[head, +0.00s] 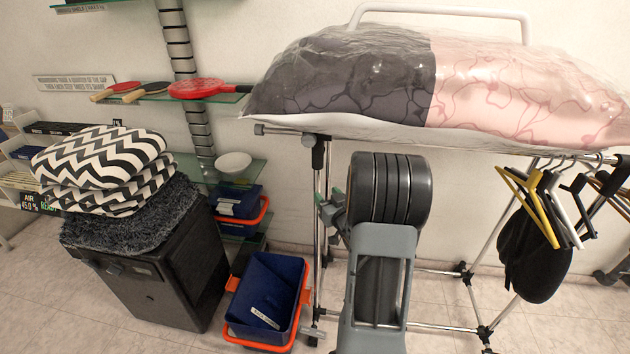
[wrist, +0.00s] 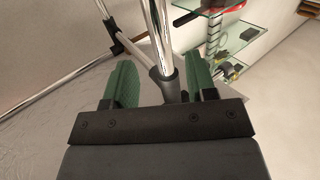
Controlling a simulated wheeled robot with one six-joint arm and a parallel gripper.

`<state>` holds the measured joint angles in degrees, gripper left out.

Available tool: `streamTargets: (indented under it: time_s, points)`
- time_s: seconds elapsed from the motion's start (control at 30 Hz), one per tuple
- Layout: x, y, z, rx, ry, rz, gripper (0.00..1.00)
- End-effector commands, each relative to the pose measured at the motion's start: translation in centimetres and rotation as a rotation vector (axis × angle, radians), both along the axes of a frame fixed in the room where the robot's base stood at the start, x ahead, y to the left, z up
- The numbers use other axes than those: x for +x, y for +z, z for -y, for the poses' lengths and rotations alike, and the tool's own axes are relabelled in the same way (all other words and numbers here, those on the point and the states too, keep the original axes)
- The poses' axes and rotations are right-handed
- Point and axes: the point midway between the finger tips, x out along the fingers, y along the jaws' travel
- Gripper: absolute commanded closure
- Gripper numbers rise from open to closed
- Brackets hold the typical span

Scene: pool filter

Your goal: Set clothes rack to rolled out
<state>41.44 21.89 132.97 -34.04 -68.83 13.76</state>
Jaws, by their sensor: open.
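The clothes rack (head: 318,225) is a chrome tube frame with black joints, standing against the wall right of centre in the head view. Bulky plastic-wrapped bedding (head: 340,80) lies on its top. My gripper (head: 332,205) is at the rack's left front upright, partly hidden behind my own arm. In the wrist view my gripper (wrist: 161,78) is open, with green fingers on either side of a chrome post (wrist: 155,30) and its black joint (wrist: 167,86). Whether the fingers touch the post is not clear.
Hangers (head: 545,200) with a black garment hang at the rack's right. A blue bin with orange rim (head: 262,295) stands close left of the rack. Left of it is a black cabinet (head: 150,285) with cushions. Glass shelves (head: 215,100) hold paddles. Floor at front right is clear.

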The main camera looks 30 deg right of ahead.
Motion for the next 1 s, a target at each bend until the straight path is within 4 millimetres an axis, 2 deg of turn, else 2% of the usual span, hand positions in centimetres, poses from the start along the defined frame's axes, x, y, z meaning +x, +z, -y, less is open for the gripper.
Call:
streamTargets:
  time_s: [0.2, 0.5, 0.7, 1.0]
  points:
    - [4.2, 0.1, 0.7, 0.000, 0.001, -0.001, 0.48]
    - [7.7, 0.1, 1.3, 0.000, 0.000, -0.001, 0.48]
    - [8.5, 0.0, 1.5, 0.000, -0.001, -0.002, 0.48]
    - [8.6, 0.0, 1.5, 0.000, -0.001, -0.002, 0.50]
